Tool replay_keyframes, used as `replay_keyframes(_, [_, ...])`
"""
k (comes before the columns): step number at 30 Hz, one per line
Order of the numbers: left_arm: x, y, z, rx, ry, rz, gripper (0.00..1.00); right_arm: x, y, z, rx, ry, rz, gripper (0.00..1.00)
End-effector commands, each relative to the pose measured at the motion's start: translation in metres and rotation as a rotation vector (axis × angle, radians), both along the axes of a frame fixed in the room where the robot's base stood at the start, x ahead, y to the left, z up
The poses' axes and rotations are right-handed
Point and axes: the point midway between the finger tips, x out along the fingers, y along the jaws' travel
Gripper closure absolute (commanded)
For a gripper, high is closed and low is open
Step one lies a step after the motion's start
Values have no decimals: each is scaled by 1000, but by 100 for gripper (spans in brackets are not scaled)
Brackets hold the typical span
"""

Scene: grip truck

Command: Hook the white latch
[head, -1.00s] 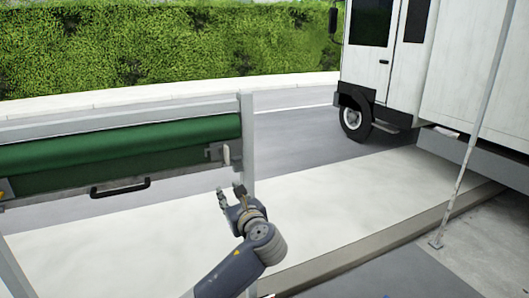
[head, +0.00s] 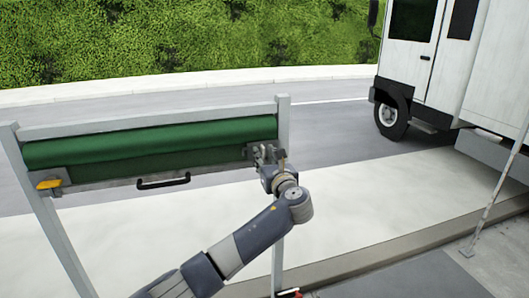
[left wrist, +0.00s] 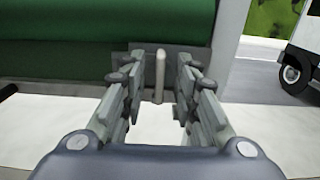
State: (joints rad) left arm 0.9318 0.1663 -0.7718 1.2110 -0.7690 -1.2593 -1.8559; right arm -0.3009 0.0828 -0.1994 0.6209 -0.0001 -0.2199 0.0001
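The white latch (left wrist: 160,75) is a small upright bar at the right end of the green roller (head: 150,145). In the left wrist view it stands between the two fingers of my left gripper (left wrist: 158,100). The fingers are open on either side, with a gap to the latch on each side. In the head view my left gripper (head: 267,158) is at the roller's right end, by the right post, and mostly covers the latch. How far the fingertips reach past the latch cannot be told.
Grey posts (head: 284,125) frame the roller. A black handle (head: 163,181) hangs below it and a yellow latch (head: 49,184) sits at its left end. A white truck (head: 425,70) stands at the right. Pale ground below the roller is clear.

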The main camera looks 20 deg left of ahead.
Motion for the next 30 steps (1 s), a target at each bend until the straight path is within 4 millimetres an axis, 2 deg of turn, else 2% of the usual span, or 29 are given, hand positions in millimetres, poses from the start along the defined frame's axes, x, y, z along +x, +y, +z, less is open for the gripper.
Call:
replay_keyframes(13, [7,5,0,-1,-1,0,72,-3,6,3,6,4,-2,51])
replay_keyframes(14, [7,5,0,-1,-1,0,76,-3,6,3,6,4,-2,51])
replay_keyframes(17, [7,5,0,-1,-1,0,99,-2,5,3,7,3,-2,51])
replay_keyframes(30, [7,5,-2,-26,-17,0,100,1,4,-1,4,-1,-1,51])
